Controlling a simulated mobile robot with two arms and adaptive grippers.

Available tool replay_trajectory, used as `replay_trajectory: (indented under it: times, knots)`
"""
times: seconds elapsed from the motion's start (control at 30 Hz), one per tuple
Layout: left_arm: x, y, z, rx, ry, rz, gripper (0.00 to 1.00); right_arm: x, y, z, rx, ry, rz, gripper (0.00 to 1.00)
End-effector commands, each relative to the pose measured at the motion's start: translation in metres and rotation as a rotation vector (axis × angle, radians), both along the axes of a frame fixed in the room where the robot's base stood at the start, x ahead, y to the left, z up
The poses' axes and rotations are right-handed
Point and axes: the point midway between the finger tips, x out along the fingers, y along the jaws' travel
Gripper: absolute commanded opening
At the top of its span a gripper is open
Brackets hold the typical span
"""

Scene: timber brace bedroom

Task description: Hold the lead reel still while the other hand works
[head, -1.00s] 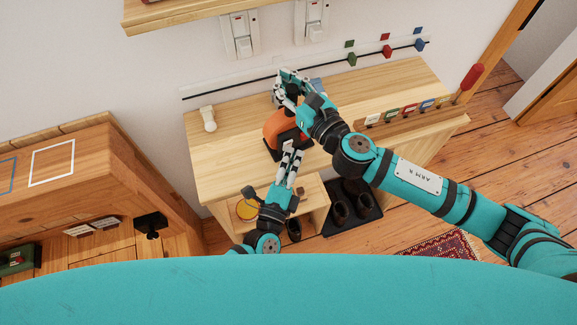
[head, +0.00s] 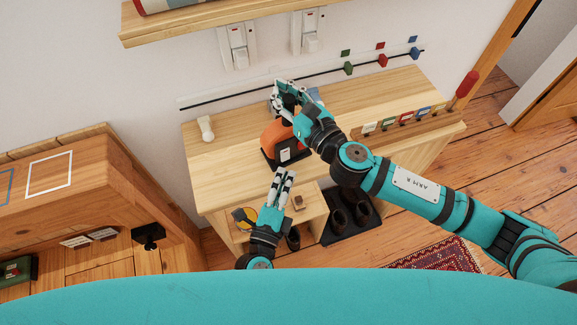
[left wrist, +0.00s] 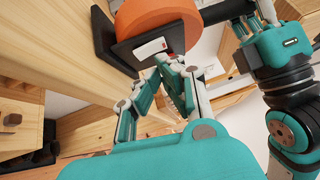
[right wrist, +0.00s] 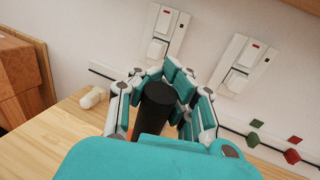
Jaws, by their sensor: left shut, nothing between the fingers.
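The lead reel (head: 275,138) is orange, with a dark frame and a white label, and stands on the wooden bench. Its orange drum (left wrist: 155,18) and dark frame also show in the left wrist view. My left gripper (head: 286,173) is shut and empty, in front of the reel's labelled side and apart from it in the head view. My right gripper (head: 281,92) is above and behind the reel. In the right wrist view its fingers stand on both sides of a black upright cylinder (right wrist: 156,112); whether they press on it is unclear.
The bench top (head: 380,95) is mostly clear on the right. A small white object (head: 206,128) lies at its left end. Wall switches (head: 237,46) and a rail with coloured tabs are behind. A row of coloured labels and a red-topped post (head: 467,83) stand at the right edge.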

Motion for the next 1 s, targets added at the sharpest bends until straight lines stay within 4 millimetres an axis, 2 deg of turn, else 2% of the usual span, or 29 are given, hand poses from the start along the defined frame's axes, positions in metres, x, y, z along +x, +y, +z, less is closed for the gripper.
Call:
replay_trajectory:
  times: [0.1, 0.3, 0.47, 0.8, 1.0]
  knots:
    - [-0.025, 0.009, 0.000, 0.001, 0.004, -0.002, 0.00, 0.000, 0.000, -0.002, 0.000, 0.006, -0.001, 0.00]
    - [-0.051, 0.018, 0.001, 0.001, 0.002, -0.001, 0.00, 0.000, 0.000, -0.002, 0.000, 0.006, -0.001, 0.00]
    - [-0.060, 0.021, 0.002, -0.001, 0.001, 0.000, 0.00, 0.000, 0.000, -0.002, 0.000, 0.006, 0.000, 0.00]
    - [-0.060, 0.021, 0.002, -0.001, 0.001, 0.000, 0.00, 0.000, 0.000, -0.002, 0.000, 0.006, 0.000, 0.00]
    - [-0.059, 0.021, 0.002, -0.001, 0.001, 0.000, 0.00, 0.000, 0.000, -0.002, 0.000, 0.004, 0.000, 0.25]
